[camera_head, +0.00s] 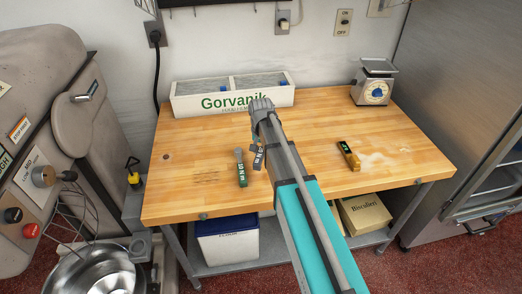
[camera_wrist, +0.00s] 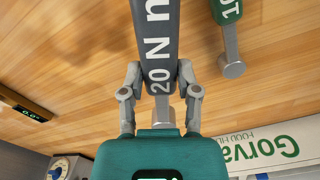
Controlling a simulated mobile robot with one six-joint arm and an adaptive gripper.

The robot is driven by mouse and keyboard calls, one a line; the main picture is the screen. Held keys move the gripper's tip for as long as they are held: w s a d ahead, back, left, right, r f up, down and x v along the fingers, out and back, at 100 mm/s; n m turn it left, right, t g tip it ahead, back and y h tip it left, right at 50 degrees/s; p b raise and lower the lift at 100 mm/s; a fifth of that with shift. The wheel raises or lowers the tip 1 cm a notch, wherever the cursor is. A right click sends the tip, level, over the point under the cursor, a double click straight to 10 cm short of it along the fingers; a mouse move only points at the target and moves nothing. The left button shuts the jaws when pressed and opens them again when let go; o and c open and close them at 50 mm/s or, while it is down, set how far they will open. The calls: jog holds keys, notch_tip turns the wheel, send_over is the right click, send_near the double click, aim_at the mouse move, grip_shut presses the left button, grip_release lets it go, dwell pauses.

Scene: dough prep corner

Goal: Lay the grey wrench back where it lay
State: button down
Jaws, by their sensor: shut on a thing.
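The grey wrench (camera_wrist: 160,40), marked "20 N m", is held between the two fingers of my gripper (camera_wrist: 160,82) in the wrist view. The fingers close on its sides near the end towards the camera. It looks larger and nearer than the green wrench, so it seems raised above the wooden table (camera_head: 310,128); the gap is hard to judge. In the head view a short part of the grey wrench (camera_head: 258,158) shows left of my arm, and my arm hides the rest and my fingers.
A green wrench (camera_head: 241,168) lies just left of the grey one. A yellow-black device with a display (camera_head: 348,155) lies right of my arm. The Gorvanik box (camera_head: 190,105) stands at the back, a scale (camera_head: 374,90) at back right. The table's left part is mostly clear.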

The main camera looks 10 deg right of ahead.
jog(key=shift+f+b, duration=2.4)
jog(key=shift+f, duration=0.3)
jog(key=shift+f+b, duration=0.6)
jog(key=shift+b, duration=0.05)
jog(key=shift+c, duration=1.3)
grip_release()
jog(key=shift+a, duration=0.1)
jog(key=shift+o, duration=1.3)
jog(key=shift+r, duration=0.25)
jog(key=shift+r+p, duration=4.3)
jog(key=shift+p, duration=0.3)
